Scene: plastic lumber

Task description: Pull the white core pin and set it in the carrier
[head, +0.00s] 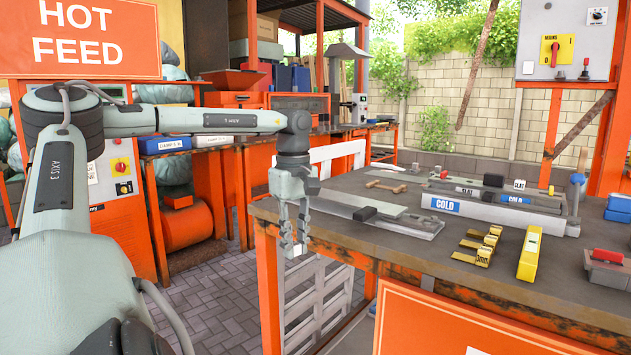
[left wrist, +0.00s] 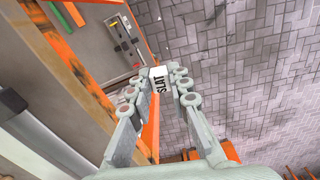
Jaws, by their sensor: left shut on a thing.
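My left gripper (head: 292,246) hangs just off the left edge of the workbench, fingers pointing down. It is shut on a small piece (left wrist: 158,75) with a white face lettered SLAT, seen between the fingertips in the left wrist view. Only part of this piece shows, and I cannot tell whether it belongs to the core pin. I cannot single out a white core pin or the carrier by sight. A long pale grey mould (head: 497,210) labelled COLD lies on the bench, with dark blocks and small labels on it. My right gripper is not in view.
The workbench (head: 400,245) also holds a flat metal plate (head: 385,217), a wooden T-handle (head: 386,187), several brass pieces (head: 486,246), a yellow bar (head: 530,254) and a red-topped block (head: 606,262). Open paved floor (head: 222,297) lies left of the bench.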

